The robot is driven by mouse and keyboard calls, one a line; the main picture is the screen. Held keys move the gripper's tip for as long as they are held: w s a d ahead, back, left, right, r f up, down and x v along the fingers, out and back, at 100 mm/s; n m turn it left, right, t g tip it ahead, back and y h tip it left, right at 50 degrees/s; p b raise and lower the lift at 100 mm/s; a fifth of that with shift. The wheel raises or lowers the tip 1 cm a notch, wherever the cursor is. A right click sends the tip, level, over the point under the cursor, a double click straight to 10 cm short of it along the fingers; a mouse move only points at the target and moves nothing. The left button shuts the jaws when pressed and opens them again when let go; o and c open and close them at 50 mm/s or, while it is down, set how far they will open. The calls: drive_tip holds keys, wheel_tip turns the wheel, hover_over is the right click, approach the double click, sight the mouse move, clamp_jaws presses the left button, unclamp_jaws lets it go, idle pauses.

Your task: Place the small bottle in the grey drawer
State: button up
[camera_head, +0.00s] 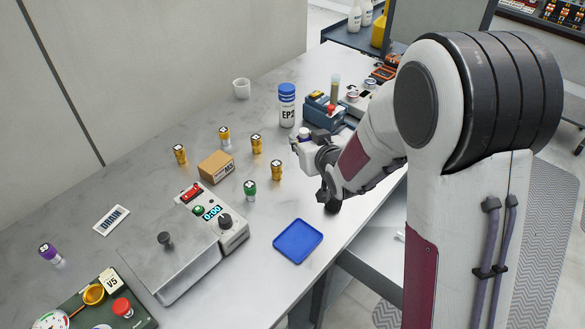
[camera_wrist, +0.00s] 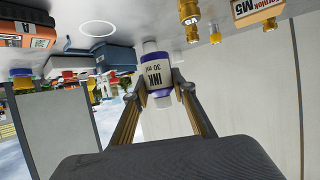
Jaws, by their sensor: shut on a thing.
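The small bottle (camera_wrist: 157,72), white with purple ends and an "INK 30 ml" label, is between the two fingers of my gripper (camera_wrist: 158,90), which is shut on it. A light grey drawer-like tray (camera_head: 385,265) is below the table's front edge, right of the blue tray. My arm partly hides it, and its inside is hard to make out.
The EP2 bottle (camera_head: 287,106) and a blue-grey tool box (camera_head: 322,112) stand close to my gripper. Yellow vials, a cardboard box (camera_head: 216,165), a metal device (camera_head: 190,245) and a blue tray (camera_head: 298,241) occupy the table. Bare table lies between the blue tray and my gripper.

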drive_tip(key=shift+f, duration=2.85)
drive_tip(key=shift+f, duration=2.05)
drive_tip(key=shift+f, duration=0.15)
drive_tip(key=o, duration=1.1)
drive_tip(key=shift+s+d+r, duration=0.15)
drive_tip(key=shift+s+r, duration=0.2)
drive_tip(key=shift+v, duration=3.4)
